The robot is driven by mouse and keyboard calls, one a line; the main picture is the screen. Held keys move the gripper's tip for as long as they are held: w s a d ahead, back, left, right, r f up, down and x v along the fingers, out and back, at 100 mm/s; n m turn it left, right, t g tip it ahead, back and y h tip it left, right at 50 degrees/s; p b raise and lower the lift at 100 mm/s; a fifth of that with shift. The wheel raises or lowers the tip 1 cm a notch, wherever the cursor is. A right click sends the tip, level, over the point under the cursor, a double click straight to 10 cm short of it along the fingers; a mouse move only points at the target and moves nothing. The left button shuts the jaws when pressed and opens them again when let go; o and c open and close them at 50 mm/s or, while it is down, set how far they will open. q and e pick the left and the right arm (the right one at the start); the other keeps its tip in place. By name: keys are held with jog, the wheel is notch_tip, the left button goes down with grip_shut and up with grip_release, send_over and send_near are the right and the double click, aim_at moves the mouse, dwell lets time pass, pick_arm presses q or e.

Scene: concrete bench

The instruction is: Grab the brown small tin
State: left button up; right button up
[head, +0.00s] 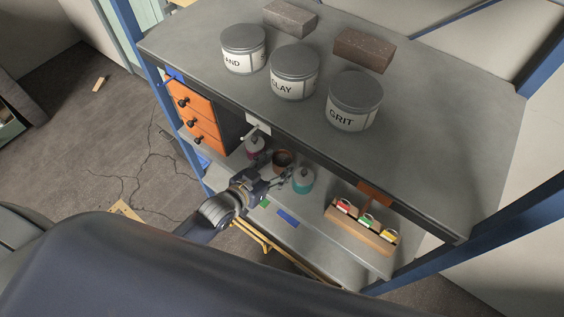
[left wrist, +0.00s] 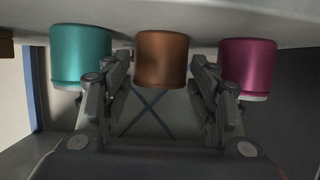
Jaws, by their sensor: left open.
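The small brown tin (head: 283,160) stands on the lower shelf between a magenta tin (head: 255,148) and a teal tin (head: 303,181). In the left wrist view, which looks upside down, the brown tin (left wrist: 162,60) is centred, with the teal tin (left wrist: 80,55) to its left and the magenta tin (left wrist: 247,65) to its right. My left gripper (head: 280,174) is open at the front of the brown tin. Its fingertips (left wrist: 160,66) show on either side of that tin, with a gap at each side. I cannot tell how deep the tin sits between them. My right gripper is not in view.
The bench top (head: 210,65) overhangs the shelf and carries three large labelled tins, including GRIT (head: 354,102), and two bricks (head: 362,50). Orange drawers (head: 195,117) stand left of the small tins. A wooden rack (head: 360,228) with small coloured items sits to the right.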

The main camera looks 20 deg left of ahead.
aim_at(276, 165)
pick_arm(q)
jog(key=x, duration=0.3)
jog(key=shift+w, duration=0.2)
jog(key=c, duration=0.8)
jog(key=shift+r, duration=0.1)
jog(key=shift+c, duration=0.2)
